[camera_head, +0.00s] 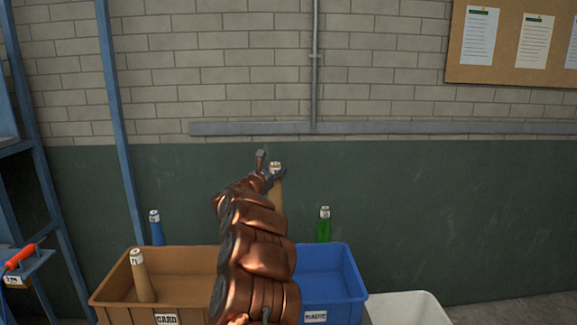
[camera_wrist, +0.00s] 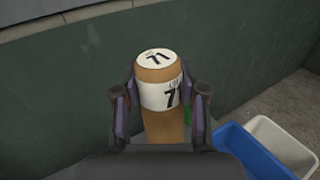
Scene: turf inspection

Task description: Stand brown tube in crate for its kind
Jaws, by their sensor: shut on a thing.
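My gripper (camera_head: 268,170) is shut on a brown tube (camera_wrist: 163,124), which it holds upright near its top. The tube has a white cap and a white band marked 71. In the head view its brown body (camera_head: 278,195) shows beside my arm, above the crates, with its lower end hidden. A brown crate (camera_head: 190,309) labelled CARD stands at the lower left. Another brown tube (camera_head: 143,277) with a white top leans slightly inside it. My arm hides the crate's right side.
A blue crate (camera_head: 345,284) labelled PLASTIC stands right of the brown one, and a whitish crate (camera_head: 407,309) right of that. A blue tube (camera_head: 157,230) and a green tube (camera_head: 323,227) rise at the crates' back edges. A shelf (camera_head: 25,268) with an orange-handled tool is far left.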

